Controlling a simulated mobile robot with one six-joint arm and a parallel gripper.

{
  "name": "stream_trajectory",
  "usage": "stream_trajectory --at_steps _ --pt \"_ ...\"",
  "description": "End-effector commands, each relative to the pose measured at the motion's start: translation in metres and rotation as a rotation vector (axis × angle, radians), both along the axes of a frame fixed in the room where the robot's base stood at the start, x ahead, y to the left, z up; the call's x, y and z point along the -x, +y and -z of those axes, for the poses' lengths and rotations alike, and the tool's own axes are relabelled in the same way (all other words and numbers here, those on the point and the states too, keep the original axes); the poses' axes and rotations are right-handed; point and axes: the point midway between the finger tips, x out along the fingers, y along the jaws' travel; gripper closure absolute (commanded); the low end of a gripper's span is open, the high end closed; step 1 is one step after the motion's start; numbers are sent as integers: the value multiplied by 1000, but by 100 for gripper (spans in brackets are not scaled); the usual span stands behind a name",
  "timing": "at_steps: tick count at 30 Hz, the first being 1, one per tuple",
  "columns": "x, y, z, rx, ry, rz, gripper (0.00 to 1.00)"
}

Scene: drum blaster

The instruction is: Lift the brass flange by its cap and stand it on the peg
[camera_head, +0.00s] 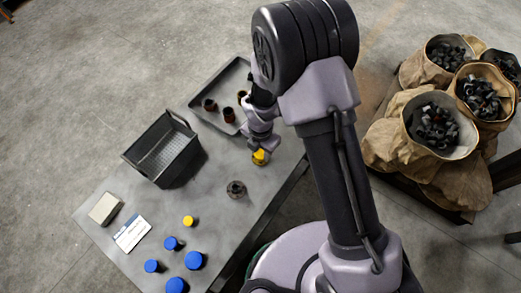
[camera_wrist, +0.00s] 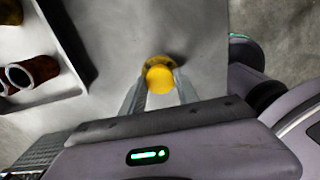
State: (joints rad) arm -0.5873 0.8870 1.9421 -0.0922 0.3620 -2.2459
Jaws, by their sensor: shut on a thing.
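The brass flange with its yellow cap (camera_head: 260,157) is at the right edge of the grey table in the head view. In the wrist view the round yellow cap (camera_wrist: 160,79) sits between my two fingers, with a little of a yellowish rim showing behind it. My gripper (camera_wrist: 160,84) is shut on the cap. Whether the flange touches the table or hangs just above it, I cannot tell. A dark round fitting with a raised centre (camera_head: 236,189) stands below and left of my gripper; it may be the peg.
A grey tray (camera_head: 205,88) with several brown cylinders lies behind left. A dark handled basket (camera_head: 163,150) stands left. Several blue caps (camera_head: 194,260), another yellow cap (camera_head: 189,221), a card (camera_head: 132,232) and a pale block (camera_head: 105,208) occupy the near table. Sacks (camera_head: 432,125) stand right.

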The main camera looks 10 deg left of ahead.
Motion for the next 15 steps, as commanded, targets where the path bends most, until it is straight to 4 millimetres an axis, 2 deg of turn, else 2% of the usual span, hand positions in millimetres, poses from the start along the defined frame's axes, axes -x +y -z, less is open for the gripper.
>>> stream_trajectory --at_steps 15 --pt "0 0 -47 -1 -1 0 100"
